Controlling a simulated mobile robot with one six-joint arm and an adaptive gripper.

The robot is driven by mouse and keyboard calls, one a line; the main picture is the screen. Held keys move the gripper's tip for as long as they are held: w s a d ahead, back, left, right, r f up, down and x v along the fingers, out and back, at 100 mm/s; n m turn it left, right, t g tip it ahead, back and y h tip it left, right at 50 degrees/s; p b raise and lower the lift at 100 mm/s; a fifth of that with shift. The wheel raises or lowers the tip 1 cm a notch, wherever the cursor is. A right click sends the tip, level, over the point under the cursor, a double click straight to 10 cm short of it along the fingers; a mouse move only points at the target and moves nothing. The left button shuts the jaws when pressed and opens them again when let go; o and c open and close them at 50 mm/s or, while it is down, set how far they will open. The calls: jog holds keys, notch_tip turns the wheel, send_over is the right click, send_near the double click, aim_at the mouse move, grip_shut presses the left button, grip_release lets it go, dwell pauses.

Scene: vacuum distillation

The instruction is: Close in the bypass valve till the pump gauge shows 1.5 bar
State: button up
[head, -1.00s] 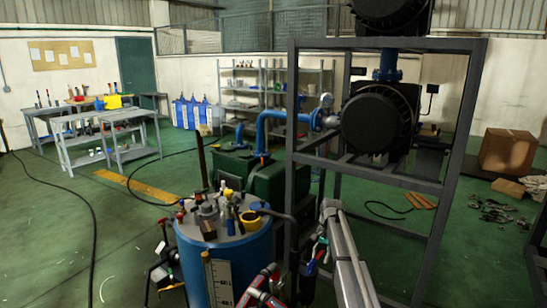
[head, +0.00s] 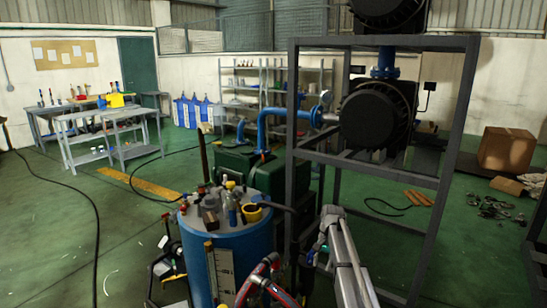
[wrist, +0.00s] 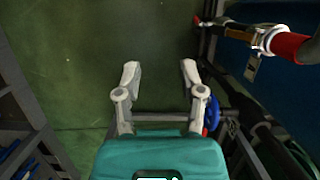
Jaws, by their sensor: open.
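My gripper (wrist: 160,72) is open and empty in the wrist view, its two pale fingers apart over green floor. A blue handwheel (wrist: 214,112), possibly the bypass valve, is just right of the right finger, partly hidden behind it. A small red part (wrist: 205,132) shows below it. I cannot tell whether the finger touches the wheel. In the head view my arm hides the fingertips.
A blue drum (head: 245,250) with bottles and tools on top stands left of my arm. A dark steel frame (head: 462,150) stands close on the right. A red-ended hose (wrist: 288,46) runs at upper right in the wrist view. Open green floor lies left.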

jog(key=s+f+n+t+h+b, duration=0.1)
jog(key=s+f+n+b, duration=0.3)
jog(key=s, duration=1)
jog(key=s+f+n+t+h+b, duration=0.15)
jog(key=s+f+b, duration=0.4)
jog(key=s, duration=0.75)
notch_tip(320, 180, up, 19)
jog(key=p, duration=2)
jog(key=shift+a+n, duration=0.4)
jog(key=shift+n, duration=0.05)
jog(key=shift+y, duration=0.25)
